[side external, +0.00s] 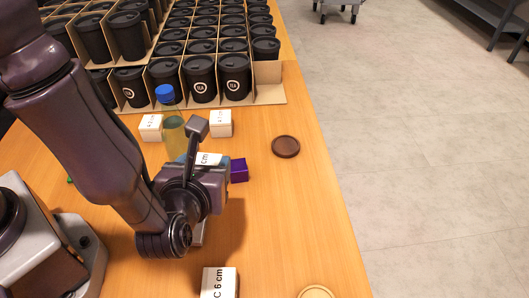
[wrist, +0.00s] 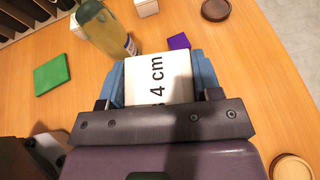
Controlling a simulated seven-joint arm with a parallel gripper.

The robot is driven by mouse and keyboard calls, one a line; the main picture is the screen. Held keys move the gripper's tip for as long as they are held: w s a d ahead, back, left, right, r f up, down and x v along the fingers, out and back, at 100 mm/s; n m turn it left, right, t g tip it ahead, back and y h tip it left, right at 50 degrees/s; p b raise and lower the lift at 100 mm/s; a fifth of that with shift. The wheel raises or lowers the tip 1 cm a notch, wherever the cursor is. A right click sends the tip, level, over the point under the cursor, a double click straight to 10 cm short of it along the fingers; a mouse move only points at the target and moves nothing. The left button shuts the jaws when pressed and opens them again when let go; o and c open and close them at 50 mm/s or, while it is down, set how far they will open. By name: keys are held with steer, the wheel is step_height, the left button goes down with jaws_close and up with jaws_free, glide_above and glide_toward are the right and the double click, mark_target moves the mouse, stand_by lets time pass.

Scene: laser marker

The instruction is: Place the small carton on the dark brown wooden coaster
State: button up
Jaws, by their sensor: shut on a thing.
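The small carton is a white block with "4 cm" on its top (wrist: 158,80). My gripper (wrist: 158,72) is shut on it, with a blue finger on each side. In the side view my gripper (side external: 206,166) hides most of the carton, and only a bit of its lettered top (side external: 208,159) shows. I cannot tell whether it is clear of the table. The dark brown wooden coaster (side external: 285,147) is a bare round disc near the table's right edge, to the right of and beyond my gripper. It also shows at the top right of the wrist view (wrist: 215,10).
A purple block (side external: 239,169) lies between my gripper and the coaster. A blue-capped bottle (side external: 173,130) stands close behind my gripper. White cartons (side external: 220,123) and boxed black cups (side external: 201,80) are farther back. A light coaster (side external: 315,292) and a "C 6 cm" carton (side external: 219,282) are in front.

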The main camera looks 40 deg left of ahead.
steer(key=w+a+r+m+t+h, duration=0.1)
steer(key=w+a+m+h, duration=0.15)
steer(key=w, duration=0.35)
steer(key=w+a+m+t+h, duration=0.1)
steer(key=w+a+m+h, duration=0.15)
steer(key=w, duration=0.35)
steer(key=m+h, duration=0.2)
glide_above(288, 142)
steer(key=s, duration=0.1)
step_height(288, 142, down, 8)
steer(key=shift+s+a+f, duration=0.1)
steer(key=shift+a, duration=0.05)
steer(key=shift+w+f, duration=0.4)
steer(key=shift+f, duration=0.05)
steer(key=shift+w+f, duration=0.2)
steer(key=shift+f, duration=1.5)
steer(key=shift+f, duration=0.15)
steer(key=o, duration=1)
steer(key=shift+c, duration=0.2)
